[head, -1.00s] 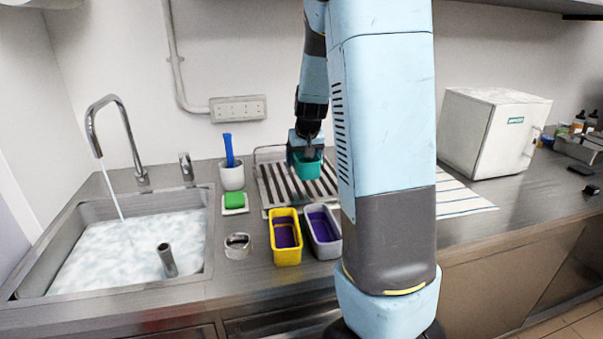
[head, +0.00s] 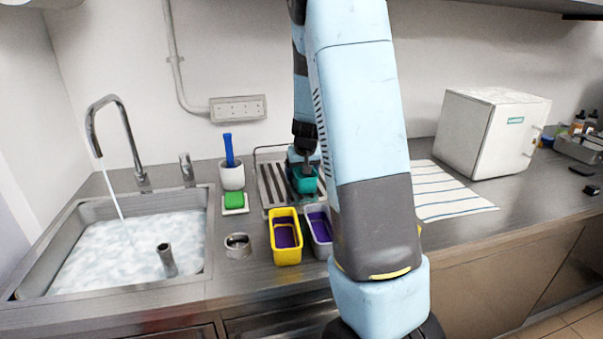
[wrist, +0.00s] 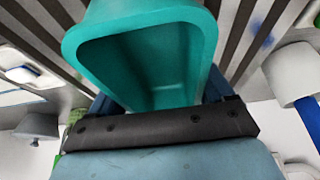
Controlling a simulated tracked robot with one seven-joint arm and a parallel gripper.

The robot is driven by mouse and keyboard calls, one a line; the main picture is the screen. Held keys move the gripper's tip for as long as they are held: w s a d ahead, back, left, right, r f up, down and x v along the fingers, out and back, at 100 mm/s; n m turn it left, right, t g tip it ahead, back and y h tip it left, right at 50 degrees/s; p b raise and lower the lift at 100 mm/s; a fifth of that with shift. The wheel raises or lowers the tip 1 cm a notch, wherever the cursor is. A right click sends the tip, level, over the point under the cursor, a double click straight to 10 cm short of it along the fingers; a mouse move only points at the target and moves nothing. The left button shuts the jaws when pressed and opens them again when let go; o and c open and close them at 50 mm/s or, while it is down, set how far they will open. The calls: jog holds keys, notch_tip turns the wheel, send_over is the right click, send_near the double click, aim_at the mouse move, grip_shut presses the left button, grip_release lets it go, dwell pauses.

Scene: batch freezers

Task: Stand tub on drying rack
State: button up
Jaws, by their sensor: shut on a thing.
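A teal tub (head: 305,181) is at the drying rack (head: 270,187), a metal rack with dark slats behind the yellow and grey tubs. My gripper (head: 303,160) is shut on the teal tub from above. In the wrist view the tub (wrist: 195,45) fills the middle, its open mouth facing the camera and its hollow inside showing. The rack's slats (wrist: 245,35) lie behind it. My gripper's dark bar crosses the lower part of that view. I cannot tell whether the tub touches the slats. My arm hides the rack's right part in the head view.
A yellow tub (head: 286,254) and a grey tub (head: 317,222), both purple inside, stand in front of the rack. A metal ring (head: 238,246), green sponge (head: 235,200) and white brush cup (head: 232,176) are left of them. The sink (head: 120,245) has running water. A striped towel (head: 450,195) lies right.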

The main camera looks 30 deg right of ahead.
jog(key=shift+f, duration=0.1)
jog(key=o, duration=1)
jog(key=shift+o, duration=0.2)
jog(key=shift+a+r, duration=0.1)
jog(key=shift+r, duration=0.3)
jog(key=d+v, duration=0.1)
jog(key=v, duration=0.9)
jog(key=s+a+r, duration=0.3)
jog(key=s+a, duration=0.2)
jog(key=s, duration=0.5)
jog(key=s+a+r+n, duration=0.1)
jog(key=s+a+r, duration=0.3)
jog(key=s, duration=0.6)
jog(key=s+a+r+n+t+y, duration=0.1)
jog(key=s+a+r, duration=0.2)
jog(key=s, duration=0.7)
jog(key=a, duration=0.2)
jog(key=shift+a+r, duration=0.2)
jog(key=shift+a, duration=0.1)
